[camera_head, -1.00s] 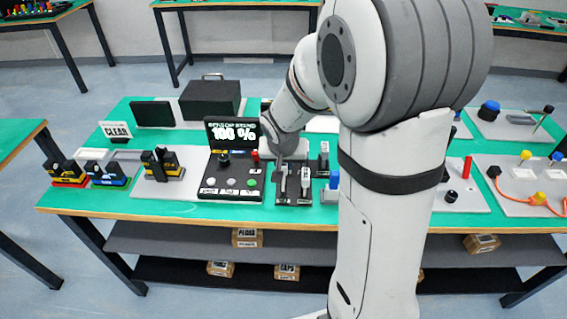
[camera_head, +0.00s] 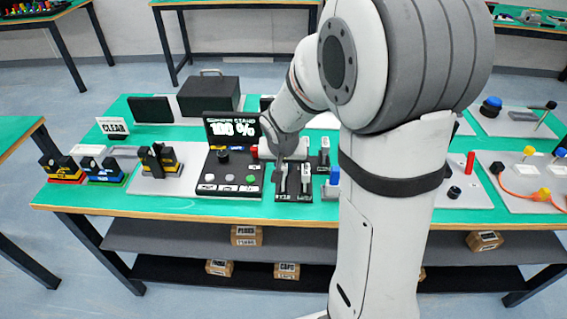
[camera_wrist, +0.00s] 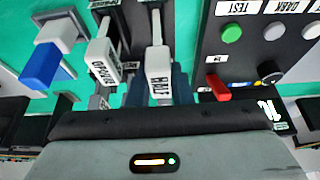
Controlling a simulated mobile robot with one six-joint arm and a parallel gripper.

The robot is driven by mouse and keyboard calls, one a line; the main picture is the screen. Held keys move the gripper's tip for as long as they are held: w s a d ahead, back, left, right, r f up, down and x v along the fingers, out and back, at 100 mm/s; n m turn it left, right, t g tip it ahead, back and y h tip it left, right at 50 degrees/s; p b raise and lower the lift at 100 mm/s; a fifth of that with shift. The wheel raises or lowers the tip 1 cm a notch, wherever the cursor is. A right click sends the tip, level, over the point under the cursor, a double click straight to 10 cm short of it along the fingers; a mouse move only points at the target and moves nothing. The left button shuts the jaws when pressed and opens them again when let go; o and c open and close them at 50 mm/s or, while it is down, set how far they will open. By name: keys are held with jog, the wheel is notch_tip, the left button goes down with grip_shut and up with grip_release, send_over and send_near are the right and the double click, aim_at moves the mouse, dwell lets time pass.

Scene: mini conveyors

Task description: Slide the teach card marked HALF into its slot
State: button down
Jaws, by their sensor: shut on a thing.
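The HALF card (camera_wrist: 158,68) is white with a black label and shows at the middle of the wrist view. My gripper (camera_wrist: 158,92), seen there as dark blue-grey fingers on either side, is shut on it. The card is upright above the black card base (camera_head: 293,196); whether its lower end sits in a slot cannot be told. In the head view my gripper (camera_head: 282,160) is over the left part of that base. A second white card (camera_wrist: 102,50) with a hard-to-read label stands beside it.
A black control panel (camera_head: 233,168) with a lit screen (camera_head: 233,128) reading 100 % adjoins the base on the left. Its red lever (camera_wrist: 217,88) is close to my gripper. A blue-ended white piece (camera_wrist: 45,60) stands on the other side. Green tabletop (camera_head: 190,205) is clear in front.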

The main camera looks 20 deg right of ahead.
jog(key=shift+f+b, duration=1)
jog(key=c, duration=1.2)
grip_release()
jog(key=v, duration=0.6)
jog(key=shift+r+p, duration=0.3)
jog(key=shift+r, duration=0.1)
jog(key=shift+s+a+r, duration=0.1)
jog(key=shift+s+r, duration=0.2)
jog(key=shift+r, duration=0.2)
